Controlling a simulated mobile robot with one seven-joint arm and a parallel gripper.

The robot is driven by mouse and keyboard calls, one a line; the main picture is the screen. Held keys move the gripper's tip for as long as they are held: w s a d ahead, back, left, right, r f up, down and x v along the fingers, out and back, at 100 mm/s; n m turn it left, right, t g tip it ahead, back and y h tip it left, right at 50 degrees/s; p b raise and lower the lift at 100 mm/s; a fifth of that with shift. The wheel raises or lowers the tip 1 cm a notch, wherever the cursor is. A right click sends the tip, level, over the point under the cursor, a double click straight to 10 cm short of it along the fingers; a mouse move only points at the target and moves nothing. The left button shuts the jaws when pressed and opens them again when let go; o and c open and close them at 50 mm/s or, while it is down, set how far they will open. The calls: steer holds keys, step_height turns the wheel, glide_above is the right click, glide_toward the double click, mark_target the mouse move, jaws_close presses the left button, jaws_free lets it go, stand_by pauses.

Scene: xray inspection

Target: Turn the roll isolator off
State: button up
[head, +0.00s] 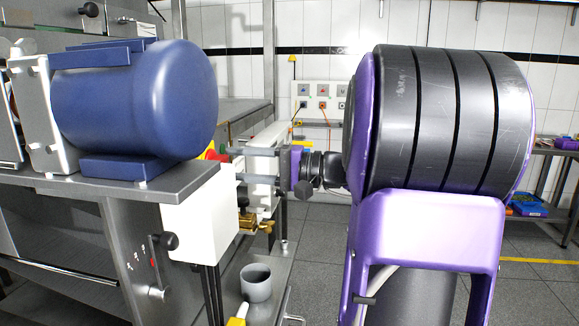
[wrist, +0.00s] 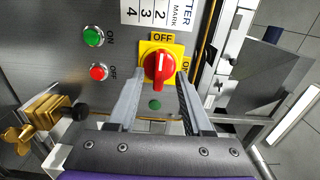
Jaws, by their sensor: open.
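The roll isolator is a red rotary knob (wrist: 159,68) on a yellow plate (wrist: 180,51), in the upper middle of the wrist view. An OFF label sits above the knob and an ON label to its right. The knob's grip stands roughly upright in the picture, its white mark near the OFF side. My gripper (wrist: 160,78) is open, with one finger at each side of the knob; whether either touches it I cannot tell. In the head view my gripper reaches left to the machine's end face, where a bit of the red knob (head: 222,149) shows.
A green ON button (wrist: 94,37) and a red OFF button (wrist: 99,72) lie left of the knob. Brass fittings (wrist: 37,122) stick out at lower left. A blue motor (head: 135,100) sits on the machine, and a grey cup (head: 256,283) stands below my gripper.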

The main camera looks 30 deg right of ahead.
steer(key=v, duration=1.5)
steer(key=shift+p, duration=0.4)
steer(key=shift+a, duration=0.1)
